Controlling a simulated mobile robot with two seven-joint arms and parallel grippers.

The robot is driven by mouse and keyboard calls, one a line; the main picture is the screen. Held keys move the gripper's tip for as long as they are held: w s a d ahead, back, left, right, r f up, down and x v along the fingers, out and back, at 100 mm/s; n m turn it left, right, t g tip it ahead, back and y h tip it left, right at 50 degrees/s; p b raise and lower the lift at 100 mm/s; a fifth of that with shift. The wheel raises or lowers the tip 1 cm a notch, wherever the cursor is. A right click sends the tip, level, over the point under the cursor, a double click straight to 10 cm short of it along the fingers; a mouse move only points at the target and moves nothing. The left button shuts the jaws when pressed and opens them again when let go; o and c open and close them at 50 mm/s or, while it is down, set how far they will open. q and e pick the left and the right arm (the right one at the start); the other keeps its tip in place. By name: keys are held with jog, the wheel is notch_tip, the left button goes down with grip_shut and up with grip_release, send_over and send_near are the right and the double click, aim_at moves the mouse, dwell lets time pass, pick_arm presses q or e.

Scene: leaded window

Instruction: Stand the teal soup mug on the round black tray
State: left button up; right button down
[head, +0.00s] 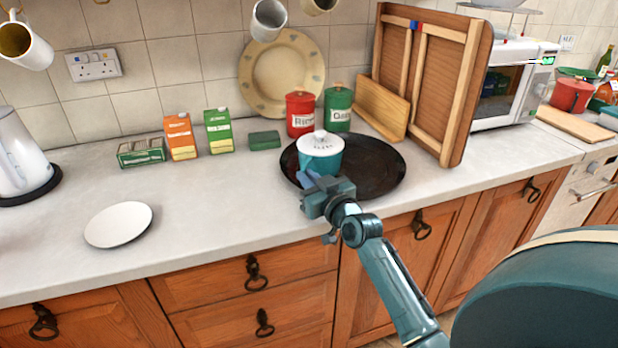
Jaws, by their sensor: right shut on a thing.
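The teal soup mug (322,163) has a white upper part and a white knob on top. It is upright over the left part of the round black tray (375,168) on the counter. I cannot tell whether its base touches the tray. My right gripper (312,182) reaches in from the front and is shut on the mug at its near side. The gripper hides the mug's lower front and part of the tray's near rim. My left gripper is not in view.
Red (300,115) and green (338,110) canisters stand close behind the mug. A wooden panel (440,90) leans upright behind the tray. Cartons (180,137) and a dark green box (264,140) are to the left. A white plate (118,224) lies front left. The counter between is clear.

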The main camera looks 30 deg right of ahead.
jog(key=c, duration=1.8)
grip_release()
jog(key=shift+f, duration=0.1)
jog(key=shift+c, duration=0.2)
jog(key=o, duration=0.3)
jog(key=shift+o, duration=0.2)
